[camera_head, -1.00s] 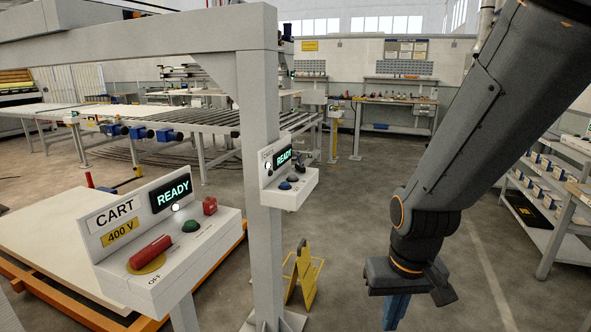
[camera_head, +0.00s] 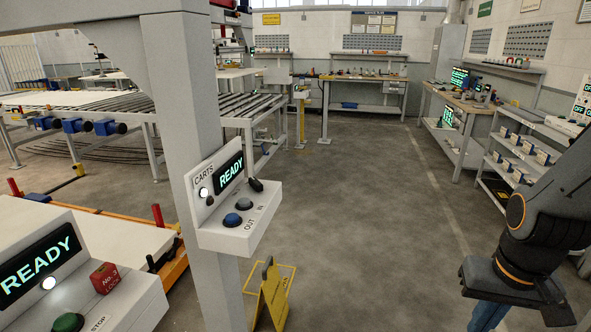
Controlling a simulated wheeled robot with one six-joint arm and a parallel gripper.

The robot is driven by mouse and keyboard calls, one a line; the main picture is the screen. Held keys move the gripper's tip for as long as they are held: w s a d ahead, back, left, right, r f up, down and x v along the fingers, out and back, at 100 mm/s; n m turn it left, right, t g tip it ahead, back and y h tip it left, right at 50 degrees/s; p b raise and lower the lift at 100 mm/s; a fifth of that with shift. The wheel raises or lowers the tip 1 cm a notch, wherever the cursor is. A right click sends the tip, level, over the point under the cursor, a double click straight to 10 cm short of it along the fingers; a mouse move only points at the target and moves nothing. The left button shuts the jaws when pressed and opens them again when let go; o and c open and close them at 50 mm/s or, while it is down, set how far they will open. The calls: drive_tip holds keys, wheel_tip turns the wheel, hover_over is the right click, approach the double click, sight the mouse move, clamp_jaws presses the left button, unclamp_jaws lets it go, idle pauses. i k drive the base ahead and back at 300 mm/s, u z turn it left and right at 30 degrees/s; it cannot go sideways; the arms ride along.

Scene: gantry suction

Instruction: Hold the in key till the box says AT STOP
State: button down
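The CARTS box (camera_head: 240,230) is a white sloped box on the grey gantry post, left of centre. Its screen (camera_head: 229,168) reads READY, and a white lamp glows beside it. My gripper (camera_head: 490,316) hangs at the lower right, well apart from the box and touching nothing visible. Its bluish fingers point down and are cut by the frame edge.
A second white box (camera_head: 120,303) at the lower left also reads READY, with a green key and a red block. A yellow floor sign (camera_head: 272,297) stands by the post foot. Shelving (camera_head: 480,185) is at the right. The floor between is clear.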

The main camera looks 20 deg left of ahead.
sight(244, 202)
drive_tip(key=u, duration=0.05)
drive_tip(key=i, duration=1)
drive_tip(key=u, duration=0.9)
drive_tip(key=i, duration=0.7)
drive_tip(key=u, duration=0.55)
